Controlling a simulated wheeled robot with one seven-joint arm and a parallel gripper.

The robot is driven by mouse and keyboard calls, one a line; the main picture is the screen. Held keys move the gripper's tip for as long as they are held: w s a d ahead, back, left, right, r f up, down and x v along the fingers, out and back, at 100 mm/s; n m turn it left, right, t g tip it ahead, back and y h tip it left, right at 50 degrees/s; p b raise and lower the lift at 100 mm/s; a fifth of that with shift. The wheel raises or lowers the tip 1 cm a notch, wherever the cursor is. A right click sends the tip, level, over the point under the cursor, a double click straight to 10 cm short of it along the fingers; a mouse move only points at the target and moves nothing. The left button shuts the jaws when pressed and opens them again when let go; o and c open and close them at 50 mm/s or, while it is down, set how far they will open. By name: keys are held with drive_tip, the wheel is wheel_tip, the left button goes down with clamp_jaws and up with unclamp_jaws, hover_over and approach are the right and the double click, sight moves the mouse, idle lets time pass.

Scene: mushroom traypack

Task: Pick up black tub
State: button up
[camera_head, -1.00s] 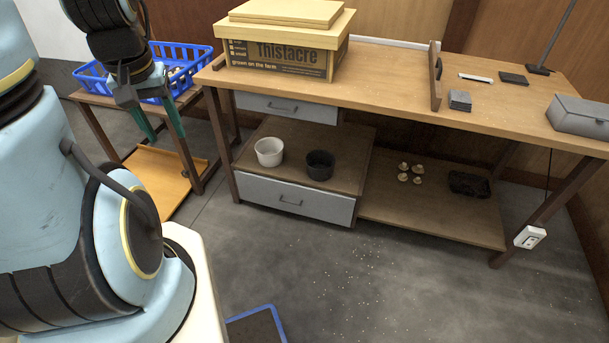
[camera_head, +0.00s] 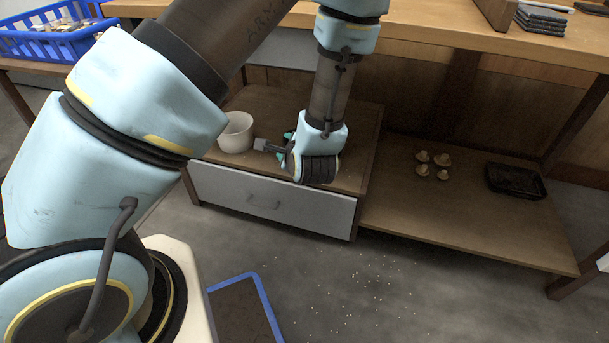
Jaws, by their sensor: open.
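The black tub is not visible now; my wrist covers the spot right of the white tub where it stood in the earlier view. My gripper (camera_head: 285,147) is over the drawer unit's top, between the white tub and my dark ribbed wrist. Only bits of its teal fingers show, and they are apart. I cannot see whether the fingers are around, above or beside the black tub.
A white tub (camera_head: 236,132) stands close left of my gripper on the drawer unit (camera_head: 277,200). Small mushrooms (camera_head: 422,171) and a black tray (camera_head: 516,181) lie on the lower shelf at right. The worktop (camera_head: 440,27) overhangs behind. A blue-edged mat (camera_head: 262,300) lies on the floor.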

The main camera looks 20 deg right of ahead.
wheel_tip(320, 180, down, 4)
drive_tip(key=s+d+m+t+b, duration=0.2)
drive_tip(key=m+b, duration=0.1)
drive_tip(key=m, duration=0.1)
drive_tip(key=shift+h, duration=0.4)
drive_tip(key=b+x, duration=0.1)
drive_tip(key=x, duration=0.2)
drive_tip(key=b+x, duration=0.1)
drive_tip(key=x, duration=0.2)
drive_tip(key=b+x, duration=0.2)
drive_tip(key=x, duration=0.1)
drive_tip(key=shift+w+a+f, duration=0.2)
drive_tip(key=shift+w+a, duration=0.05)
drive_tip(key=shift+w+d, duration=0.1)
drive_tip(key=shift+w, duration=0.3)
clamp_jaws()
